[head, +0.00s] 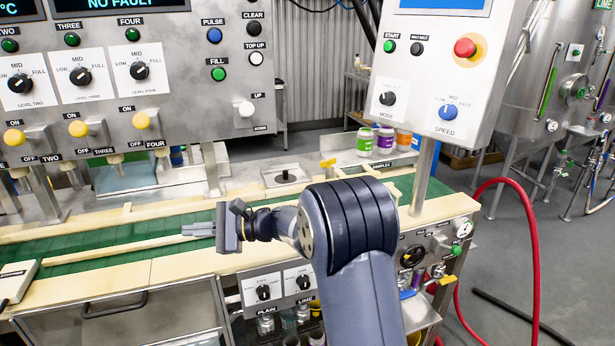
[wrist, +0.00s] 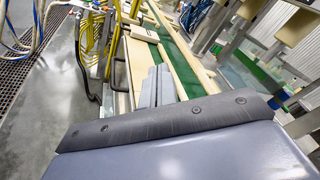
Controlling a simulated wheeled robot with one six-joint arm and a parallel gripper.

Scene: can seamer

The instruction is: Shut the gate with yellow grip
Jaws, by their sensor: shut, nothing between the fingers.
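A small yellow grip (head: 328,163) shows at the back edge of the conveyor, left of the sample jars. It seems to belong to the gate, but the gate itself is too small and partly hidden behind my arm to tell how far it stands open. My gripper (head: 228,226) is shut and empty over the green belt, left of the yellow grip and apart from it. In the wrist view my shut fingers (wrist: 157,87) lie side by side above the conveyor's edge.
The green belt (head: 100,250) runs between pale rails. A control panel (head: 150,70) with knobs and yellow-capped levers overhangs it at left. Several sample jars (head: 384,140) stand at back right under a second control box (head: 435,70). A red hose (head: 530,230) hangs at right.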

